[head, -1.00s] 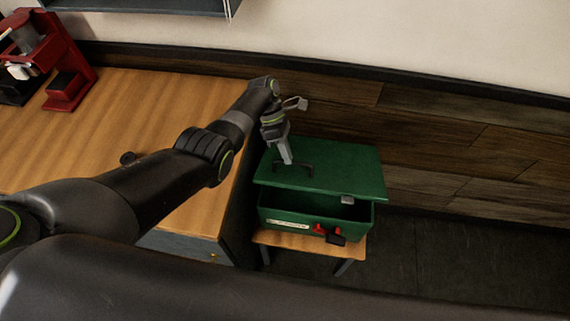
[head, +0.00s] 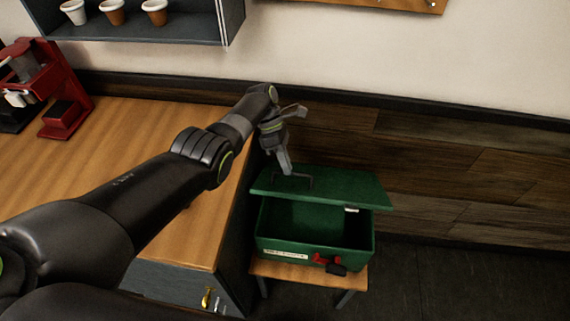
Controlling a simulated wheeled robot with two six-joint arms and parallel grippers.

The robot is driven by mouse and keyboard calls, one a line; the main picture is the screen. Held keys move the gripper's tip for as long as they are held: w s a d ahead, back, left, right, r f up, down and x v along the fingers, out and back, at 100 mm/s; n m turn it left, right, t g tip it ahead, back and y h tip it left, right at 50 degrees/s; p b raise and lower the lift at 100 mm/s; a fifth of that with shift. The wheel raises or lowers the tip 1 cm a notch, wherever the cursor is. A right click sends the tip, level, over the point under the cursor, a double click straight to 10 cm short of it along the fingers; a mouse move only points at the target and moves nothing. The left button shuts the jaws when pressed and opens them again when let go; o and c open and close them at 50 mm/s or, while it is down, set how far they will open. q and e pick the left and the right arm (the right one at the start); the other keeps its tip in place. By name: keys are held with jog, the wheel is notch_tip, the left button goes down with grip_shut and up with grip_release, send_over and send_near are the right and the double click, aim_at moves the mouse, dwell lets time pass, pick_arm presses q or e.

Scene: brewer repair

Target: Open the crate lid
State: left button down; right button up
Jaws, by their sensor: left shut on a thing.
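The green crate (head: 313,248) stands on a small wooden stool, with a white label and a red and black latch on its front. Its green lid (head: 335,187) is partly raised, tilted above the crate, with a gap at the front showing the dark inside. My left gripper (head: 288,172) is shut on the dark lid handle (head: 306,180) near the lid's left part. The fingertips are small in the view. My right gripper is not in view.
A wooden counter (head: 130,130) lies left of the crate, with a red machine (head: 66,105) on it. A shelf with cups (head: 113,12) hangs above. A wood-panelled wall (head: 440,160) is behind the crate. Dark floor (head: 450,285) is free at right.

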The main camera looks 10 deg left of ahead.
pick_arm(q)
jog(key=c, duration=1.8)
grip_release()
jog(key=shift+w+a+f, duration=0.1)
jog(key=shift+w+f, duration=0.1)
jog(key=shift+c, duration=0.2)
jog(key=shift+o, duration=1.1)
jog(key=shift+w+f, duration=0.1)
jog(key=shift+w, duration=0.05)
jog(key=shift+o, duration=0.6)
jog(key=shift+w+f, duration=0.15)
jog(key=shift+w, duration=0.15)
jog(key=shift+s, duration=0.2)
jog(key=shift+w+r, duration=0.15)
jog(key=shift+r, duration=0.1)
jog(key=b+v, duration=0.2)
jog(key=v, duration=0.9)
jog(key=shift+r, duration=0.35)
